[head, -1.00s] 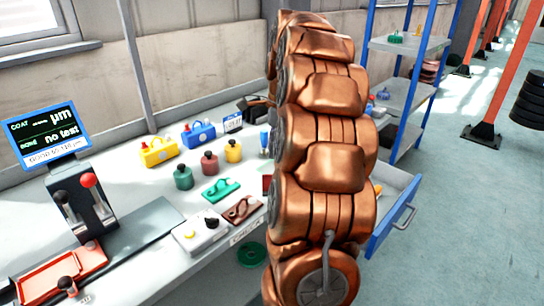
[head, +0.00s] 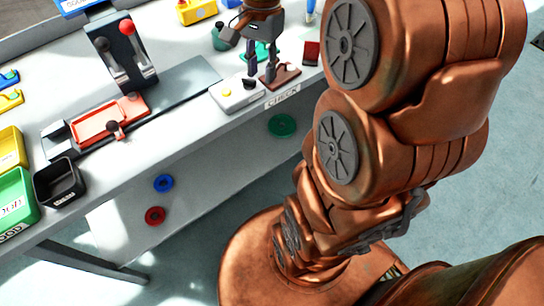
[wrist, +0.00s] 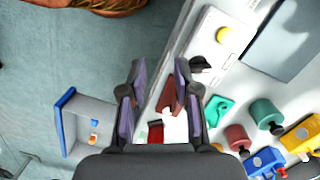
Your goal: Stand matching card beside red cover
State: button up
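A flat brownish-red part (head: 283,77), possibly the red cover, lies just right of the fingers. In the wrist view this part (wrist: 171,95) shows between the open fingers (wrist: 160,72); I cannot tell whether they touch it. A small dark red block or card (head: 311,52) is on the bench to its right; it also shows in the wrist view (wrist: 156,131). A flat green part (head: 262,50) lies behind, partly hidden by my gripper.
A white box with a yellow button (head: 237,93) stands left of my gripper. Bins, including a black one (head: 60,183), stand at far left.

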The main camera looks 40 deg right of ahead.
jog(key=s+a+f+n, duration=0.2)
jog(key=s+a+n, duration=0.1)
jog(key=s, duration=0.3)
jog(key=s+a+f+n+g, duration=0.1)
jog(key=s+a+f+n, duration=0.2)
jog(key=s+a+n, duration=0.1)
jog(key=s+a+f+n+h, duration=0.1)
jog(key=s+a+f+n, duration=0.1)
jog(key=s+a+n, duration=0.2)
jog(key=s+n, duration=0.2)
jog(key=s, duration=0.1)
jog(key=shift+s+f+n+g, duration=0.3)
jog(key=shift+s+f+g, duration=0.05)
jog(key=shift+f+g, duration=0.05)
jog(key=s+p+v, duration=0.3)
jog(key=p+v, duration=0.9)
jog(key=shift+w+r+t, duration=0.4)
jog(key=shift+w+r, duration=0.1)
jog(key=shift+r, duration=0.2)
jog(key=shift+a, duration=0.1)
